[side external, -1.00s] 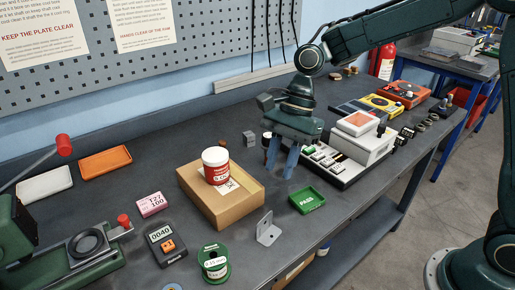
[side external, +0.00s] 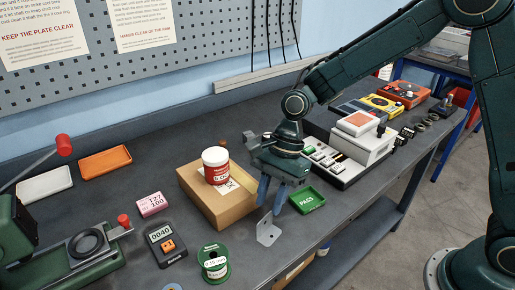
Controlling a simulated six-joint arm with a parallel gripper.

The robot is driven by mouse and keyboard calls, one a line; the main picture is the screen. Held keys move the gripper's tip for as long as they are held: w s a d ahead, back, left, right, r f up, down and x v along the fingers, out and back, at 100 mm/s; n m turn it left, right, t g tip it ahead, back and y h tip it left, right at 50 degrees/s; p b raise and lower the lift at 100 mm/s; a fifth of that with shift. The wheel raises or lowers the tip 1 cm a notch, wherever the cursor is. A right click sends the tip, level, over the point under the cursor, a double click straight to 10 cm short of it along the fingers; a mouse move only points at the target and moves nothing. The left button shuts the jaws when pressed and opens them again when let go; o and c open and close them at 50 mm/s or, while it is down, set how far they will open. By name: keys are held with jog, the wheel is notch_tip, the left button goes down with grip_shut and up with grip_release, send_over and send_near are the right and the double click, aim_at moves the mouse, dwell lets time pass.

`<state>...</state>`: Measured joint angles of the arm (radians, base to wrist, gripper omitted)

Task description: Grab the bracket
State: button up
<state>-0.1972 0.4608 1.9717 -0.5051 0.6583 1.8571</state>
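The bracket (side external: 267,233) is a small light-grey L-shaped metal piece. It sits on the dark bench, right of the cardboard box and behind the green wire spool. My gripper (side external: 271,202) points down just above and behind it, with two blue fingers spread apart and nothing seen between them. The fingertips are close to the bracket's upright plate in the picture, and the left finger seems to overlap its upper edge. I cannot tell whether they touch it.
A cardboard box (side external: 217,205) with a red-and-white tub (side external: 215,165) stands left of my gripper. A green PASS tray (side external: 307,200) lies close to its right. A green wire spool (side external: 213,265) stands in front. A white-grey device (side external: 352,145) is behind right.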

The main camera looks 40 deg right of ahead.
aim_at(265, 217)
jog(key=shift+x, duration=2.5)
jog(key=shift+s, duration=0.1)
jog(key=shift+r, duration=0.1)
grip_shut()
